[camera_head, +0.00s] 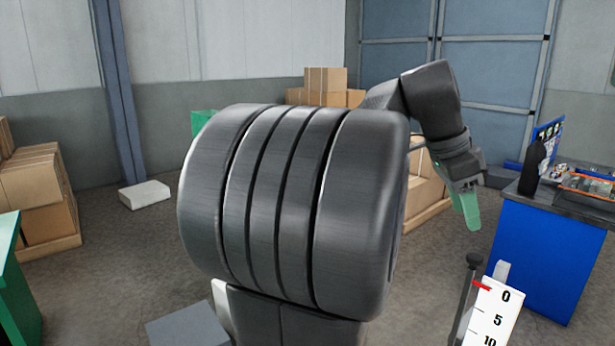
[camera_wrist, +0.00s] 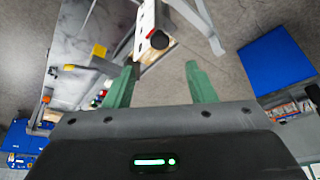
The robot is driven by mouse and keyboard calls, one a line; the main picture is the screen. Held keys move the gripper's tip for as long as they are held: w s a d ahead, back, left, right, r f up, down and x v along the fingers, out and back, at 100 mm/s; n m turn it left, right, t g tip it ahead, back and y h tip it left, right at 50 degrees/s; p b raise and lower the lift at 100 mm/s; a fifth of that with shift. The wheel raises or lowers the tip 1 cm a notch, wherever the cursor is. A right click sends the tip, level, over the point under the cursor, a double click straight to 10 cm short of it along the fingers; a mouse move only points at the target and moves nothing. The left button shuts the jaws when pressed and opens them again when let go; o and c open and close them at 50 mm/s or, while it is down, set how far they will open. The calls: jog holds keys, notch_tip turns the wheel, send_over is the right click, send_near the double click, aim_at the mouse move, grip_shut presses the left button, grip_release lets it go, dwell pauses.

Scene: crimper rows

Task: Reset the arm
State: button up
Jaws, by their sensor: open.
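My gripper (camera_head: 466,207) hangs at the right in the head view, fingers pointing down, in the air left of the blue workbench. In the wrist view its two green fingers (camera_wrist: 162,85) stand apart with nothing between them. My dark arm comes forward and bends down at the wrist. The large dark ribbed cylinder in the middle of the head view hides part of the room behind it.
A blue workbench (camera_head: 545,256) with a tray of parts (camera_head: 588,186) stands at the right. A white scale (camera_head: 496,315) with a red pointer is at the lower right. Cardboard boxes (camera_head: 38,180) stand at the left. A green table edge (camera_head: 12,265) shows at the far left.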

aim_at(476, 257)
jog(key=x, duration=0.9)
jog(key=shift+p, duration=0.4)
jog(key=shift+a+f, duration=0.1)
jog(key=b+v, duration=0.1)
jog(key=v, duration=1.3)
jog(key=p+x, duration=0.1)
jog(key=x, duration=1.3)
jog(key=shift+s, duration=0.1)
notch_tip(476, 257, down, 8)
jog(key=b, duration=0.4)
jog(key=shift+b, duration=0.35)
